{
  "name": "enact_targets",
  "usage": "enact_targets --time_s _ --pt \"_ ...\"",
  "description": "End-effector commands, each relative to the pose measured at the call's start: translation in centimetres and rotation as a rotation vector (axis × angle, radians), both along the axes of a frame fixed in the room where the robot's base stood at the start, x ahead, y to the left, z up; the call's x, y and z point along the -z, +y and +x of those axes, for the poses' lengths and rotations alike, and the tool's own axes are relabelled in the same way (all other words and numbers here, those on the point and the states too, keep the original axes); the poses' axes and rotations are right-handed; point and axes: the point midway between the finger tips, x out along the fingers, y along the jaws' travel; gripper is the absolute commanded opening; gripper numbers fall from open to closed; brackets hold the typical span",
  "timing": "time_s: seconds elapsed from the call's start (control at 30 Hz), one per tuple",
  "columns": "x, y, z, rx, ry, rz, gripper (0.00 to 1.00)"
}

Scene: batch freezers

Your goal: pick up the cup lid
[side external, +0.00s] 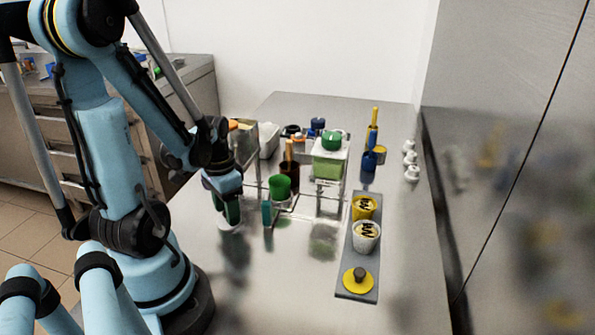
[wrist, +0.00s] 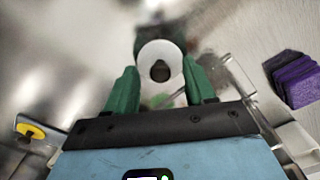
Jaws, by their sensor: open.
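A white round lid with a dark knob (wrist: 160,71) shows in the wrist view between the two green fingers of my gripper (wrist: 160,84). The fingers are apart, one on each side of the lid; I cannot tell whether they touch it. In the side external view my gripper (side external: 231,207) points down, low over the table, with the white lid (side external: 231,225) under it, partly hidden by the fingers. A yellow lid with a dark knob (side external: 357,283) lies on a grey tray (side external: 345,291), well to the right of my gripper.
A yellow cup (side external: 365,207) and a white cup (side external: 366,238) stand in the grey tray. A clear rack with a green cup (side external: 280,187) is right of my gripper. A teal upright piece (side external: 267,213) stands close by. Purple stacked pieces (wrist: 292,79) show in the wrist view.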

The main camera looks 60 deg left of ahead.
Motion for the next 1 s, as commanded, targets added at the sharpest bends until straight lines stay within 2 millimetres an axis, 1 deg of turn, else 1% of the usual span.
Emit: enact_targets --time_s 0.17,0.5,0.53,1.0 --pt "-0.01 0.0 0.0 0.0 0.0 0.0 0.54" --pt "-0.02 0.0 0.0 0.0 0.0 0.0 0.02" --pt "-0.02 0.0 0.0 0.0 0.0 0.0 0.0" --pt "-0.33 0.02 0.03 0.0 0.0 0.0 0.0"
